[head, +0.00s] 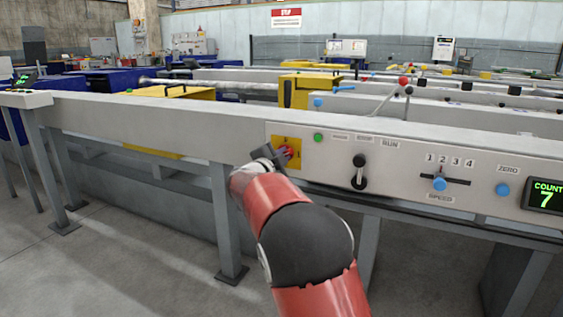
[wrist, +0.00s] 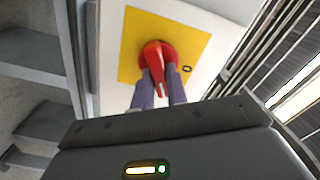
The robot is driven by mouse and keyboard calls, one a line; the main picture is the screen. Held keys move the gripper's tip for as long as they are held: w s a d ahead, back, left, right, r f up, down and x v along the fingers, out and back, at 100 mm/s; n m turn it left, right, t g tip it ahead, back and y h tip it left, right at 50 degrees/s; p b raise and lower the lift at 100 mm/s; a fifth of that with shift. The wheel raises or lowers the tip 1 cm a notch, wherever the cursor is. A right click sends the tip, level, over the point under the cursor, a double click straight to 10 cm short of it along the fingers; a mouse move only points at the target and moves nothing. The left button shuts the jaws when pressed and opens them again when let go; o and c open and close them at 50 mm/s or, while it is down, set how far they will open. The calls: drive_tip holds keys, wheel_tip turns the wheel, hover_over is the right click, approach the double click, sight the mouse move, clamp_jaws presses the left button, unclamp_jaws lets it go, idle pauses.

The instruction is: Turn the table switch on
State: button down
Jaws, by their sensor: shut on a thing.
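The table switch is a red rotary knob (wrist: 158,58) on a yellow square plate (wrist: 190,48) in the wrist view. In the head view the yellow plate (head: 293,143) sits at the left end of the white control panel, and the red knob (head: 289,152) is partly hidden by my gripper. My gripper (wrist: 160,88) is at the knob, with its two fingers shut on the knob's handle, one on each side. It also shows in the head view (head: 277,156). A small mark like "O" shows on the plate right of the knob.
The panel (head: 320,170) also holds a green button (head: 318,137), a black lever (head: 359,171), a blue speed slider (head: 439,184), a blue zero button (head: 502,190) and a counter display (head: 545,197) reading 7. Table legs (head: 228,220) stand below. The floor in front is clear.

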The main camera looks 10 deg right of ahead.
drive_tip(key=m+b, duration=0.1)
drive_tip(key=m, duration=0.1)
drive_tip(key=m+b, duration=0.1)
drive_tip(key=m, duration=0.1)
drive_tip(key=m+b, duration=0.1)
drive_tip(key=shift+f+m, duration=0.3)
drive_tip(key=shift+m, duration=0.1)
drive_tip(key=shift+d, duration=0.1)
idle(0.3)
drive_tip(key=c, duration=1.4)
unclamp_jaws()
drive_tip(key=shift+s+r, duration=0.1)
drive_tip(key=v, duration=0.7)
drive_tip(key=shift+s+a, duration=0.25)
drive_tip(key=shift+a, duration=0.05)
